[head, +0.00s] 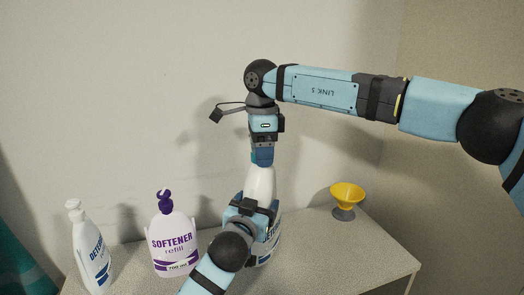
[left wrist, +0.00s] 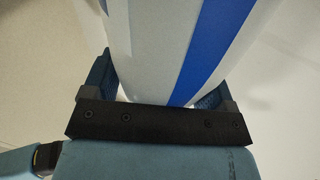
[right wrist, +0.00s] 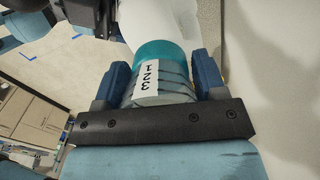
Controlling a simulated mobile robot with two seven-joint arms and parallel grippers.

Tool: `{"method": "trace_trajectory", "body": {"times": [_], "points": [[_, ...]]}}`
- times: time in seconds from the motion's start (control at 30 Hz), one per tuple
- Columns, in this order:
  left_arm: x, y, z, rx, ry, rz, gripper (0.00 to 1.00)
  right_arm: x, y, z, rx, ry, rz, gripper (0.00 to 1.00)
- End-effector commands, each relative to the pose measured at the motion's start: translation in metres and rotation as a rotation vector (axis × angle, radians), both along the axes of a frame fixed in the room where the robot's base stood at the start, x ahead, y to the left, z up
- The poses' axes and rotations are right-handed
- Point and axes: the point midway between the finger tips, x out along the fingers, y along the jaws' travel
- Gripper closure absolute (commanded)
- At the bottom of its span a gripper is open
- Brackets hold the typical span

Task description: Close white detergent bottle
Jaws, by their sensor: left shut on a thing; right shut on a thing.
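The white detergent bottle (head: 262,181) stands upright on the white surface, partly hidden by my left arm. My left gripper (head: 252,207) is shut around its body from the front. In the left wrist view the bottle's white and blue side (left wrist: 160,50) fills the space between the fingers. My right gripper (head: 262,155) points down at the bottle's top, shut on a teal cap (right wrist: 160,52). In the right wrist view the cap bears a "123" label and sits against the white neck of the bottle. Whether it is fully tight cannot be seen.
On the white surface (head: 330,248), a purple-topped softener bottle (head: 174,238) and another white detergent bottle (head: 92,250) with a white pump stand at left. A yellow funnel (head: 347,193) on a grey base stands at right. The wall is close behind.

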Motion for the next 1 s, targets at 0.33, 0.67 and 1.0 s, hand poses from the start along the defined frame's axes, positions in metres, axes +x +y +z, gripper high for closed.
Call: {"method": "trace_trajectory", "body": {"times": [0.33, 0.67, 1.0], "points": [[0.0004, 0.0006, -0.0012, 0.003, 0.001, 0.002, 0.87, 0.0003, -0.0005, -0.0006, 0.001, 0.002, -0.781, 0.64], [0.0005, 0.0008, -0.0012, 0.003, 0.002, 0.002, 0.87, 0.0001, -0.0007, -0.0009, 0.003, 0.004, -1.45, 0.64], [0.0005, 0.0008, -0.0012, 0.003, 0.002, 0.002, 0.87, 0.0001, -0.0007, -0.0009, 0.002, 0.004, -1.46, 0.06]]}}
